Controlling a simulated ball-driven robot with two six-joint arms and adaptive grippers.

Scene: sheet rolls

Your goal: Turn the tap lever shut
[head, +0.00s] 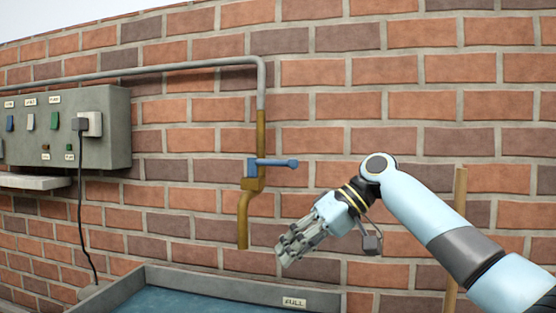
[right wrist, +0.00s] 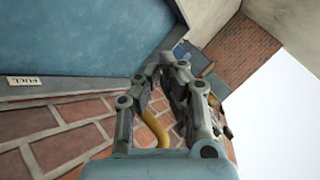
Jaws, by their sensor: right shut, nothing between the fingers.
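The tap lever (head: 277,163) is a blue bar on the brass tap (head: 244,205), which hangs from a grey pipe on the brick wall. In the head view the lever points right, about level and crosswise to the pipe. My right gripper (head: 284,256) is to the right of and below the lever, apart from it, pointing down and left. It is shut and empty. In the right wrist view the gripper's fingers (right wrist: 164,66) meet near the middle, with the curved brass spout partly hidden behind them. My left gripper is not in view.
A trough (head: 222,285) with blue water and a FULL label (head: 294,302) stands below the tap. A grey switch panel (head: 66,128) with a plugged-in black cable is at the left. A wooden pole (head: 460,205) stands behind my right arm. The wall around the lever is clear.

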